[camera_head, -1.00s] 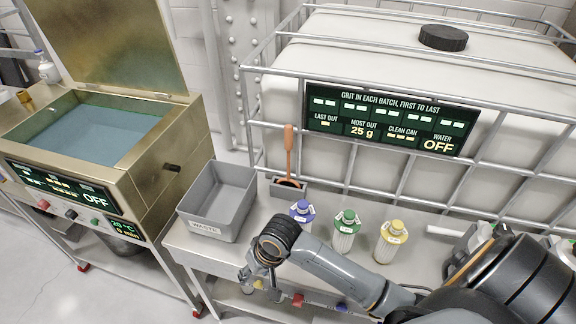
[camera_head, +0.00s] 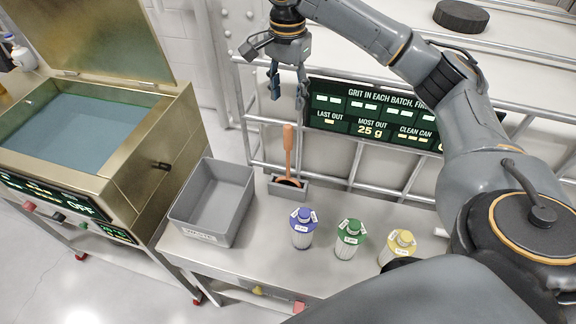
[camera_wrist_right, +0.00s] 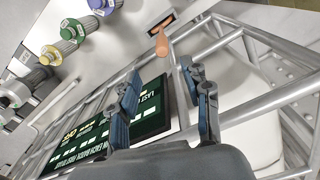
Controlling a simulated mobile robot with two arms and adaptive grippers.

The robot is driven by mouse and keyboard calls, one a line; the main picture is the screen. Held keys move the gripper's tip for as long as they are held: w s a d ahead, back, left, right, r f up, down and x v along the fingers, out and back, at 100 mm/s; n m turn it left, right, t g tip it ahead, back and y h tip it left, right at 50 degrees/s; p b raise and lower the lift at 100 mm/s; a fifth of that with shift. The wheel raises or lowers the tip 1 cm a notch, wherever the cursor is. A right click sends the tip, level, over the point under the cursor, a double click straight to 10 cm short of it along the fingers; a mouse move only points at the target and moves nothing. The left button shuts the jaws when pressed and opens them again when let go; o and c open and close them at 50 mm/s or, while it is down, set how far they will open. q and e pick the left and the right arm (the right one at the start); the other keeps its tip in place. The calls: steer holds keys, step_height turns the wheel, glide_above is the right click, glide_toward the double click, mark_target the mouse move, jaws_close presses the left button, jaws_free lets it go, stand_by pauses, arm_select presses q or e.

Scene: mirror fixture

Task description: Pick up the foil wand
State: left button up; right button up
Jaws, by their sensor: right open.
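The foil wand, with an orange handle (camera_head: 287,148), stands upright in a small grey holder (camera_head: 290,188) at the back of the bench, by the cage bars. Its lower end is in the holder. In the right wrist view the orange handle (camera_wrist_right: 161,42) shows beyond the fingertips, with the holder (camera_wrist_right: 153,26) behind it. My right gripper (camera_head: 288,88) is open and empty, above the handle and apart from it. In the wrist view its two fingers (camera_wrist_right: 160,75) are spread. My left gripper is not in view.
A grey waste bin (camera_head: 213,203) stands left of the holder. Purple (camera_head: 303,229), green (camera_head: 348,239) and yellow (camera_head: 397,246) capped bottles stand in front and to the right. The caged tank's bars and display panel (camera_head: 367,113) are close behind. An open brass-coloured tank (camera_head: 150,140) is at left.

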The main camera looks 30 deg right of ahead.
mark_target(288, 126)
step_height(288, 126, down, 7)
steer(key=shift+f+p, duration=0.1)
steer(key=shift+p, duration=0.35)
step_height(288, 126, down, 5)
steer(key=shift+w+d+r+p, duration=0.1)
steer(key=shift+r+p, duration=0.1)
steer(key=shift+p, duration=0.6)
steer(key=shift+f, duration=0.65)
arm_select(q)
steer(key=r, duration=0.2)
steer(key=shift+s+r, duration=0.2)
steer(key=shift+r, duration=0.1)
arm_select(e)
jaws_close()
